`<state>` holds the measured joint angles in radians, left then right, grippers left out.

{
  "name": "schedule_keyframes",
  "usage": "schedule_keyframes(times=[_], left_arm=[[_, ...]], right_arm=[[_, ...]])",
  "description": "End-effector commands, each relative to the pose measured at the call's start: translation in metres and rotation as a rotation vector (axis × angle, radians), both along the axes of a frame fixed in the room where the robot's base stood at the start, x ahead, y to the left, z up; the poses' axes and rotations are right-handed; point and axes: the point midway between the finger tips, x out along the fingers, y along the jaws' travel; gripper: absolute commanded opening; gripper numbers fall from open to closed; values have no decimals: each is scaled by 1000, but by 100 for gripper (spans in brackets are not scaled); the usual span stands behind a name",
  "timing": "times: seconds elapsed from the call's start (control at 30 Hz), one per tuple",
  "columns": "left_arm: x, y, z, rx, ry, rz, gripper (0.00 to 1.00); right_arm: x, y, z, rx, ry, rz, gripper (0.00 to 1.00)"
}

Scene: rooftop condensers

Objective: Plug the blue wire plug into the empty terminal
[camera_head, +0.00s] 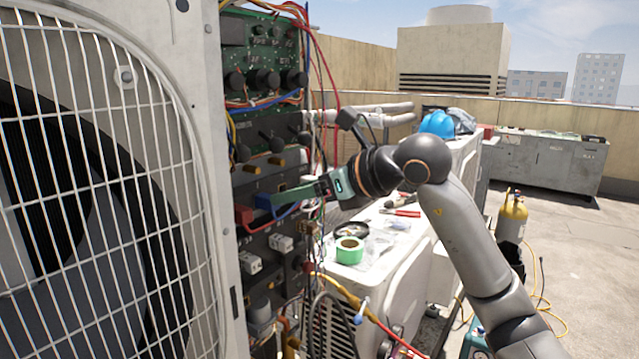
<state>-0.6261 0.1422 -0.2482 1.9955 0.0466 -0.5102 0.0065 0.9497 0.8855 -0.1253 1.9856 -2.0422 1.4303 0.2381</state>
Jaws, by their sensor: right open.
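My right gripper (280,198) reaches in from the right to the open electrical panel (262,175) of the condenser. Its jaws are open, with the fingers at a small blue plug (262,202); I cannot tell whether they touch it. A blue wire loops below the fingers from the plug. The plug sits at the panel beside a red plug (243,214) with a red wire. The fingers hide part of the panel behind them. I cannot make out which terminal is empty. My left gripper is not in view.
The condenser's fan grille (110,180) fills the left side. Loose wires hang around the panel. A yellow cylinder (511,218) stands at right, near open roof floor.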

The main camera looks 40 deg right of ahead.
Motion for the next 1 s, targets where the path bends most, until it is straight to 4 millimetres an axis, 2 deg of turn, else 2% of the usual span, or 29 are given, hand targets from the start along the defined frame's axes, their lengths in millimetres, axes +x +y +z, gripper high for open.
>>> schedule_keyframes(times=[0.1,0.3,0.5,0.77,1.0], left_arm=[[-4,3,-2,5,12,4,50],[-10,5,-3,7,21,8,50],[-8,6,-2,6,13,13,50],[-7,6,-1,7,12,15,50],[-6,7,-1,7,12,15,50]], right_arm=[[20,8,-8,5,3,2,65],[44,16,-19,3,2,2,65],[53,19,-23,1,0,1,65],[53,19,-24,0,0,1,65],[53,19,-24,0,0,1,38]])
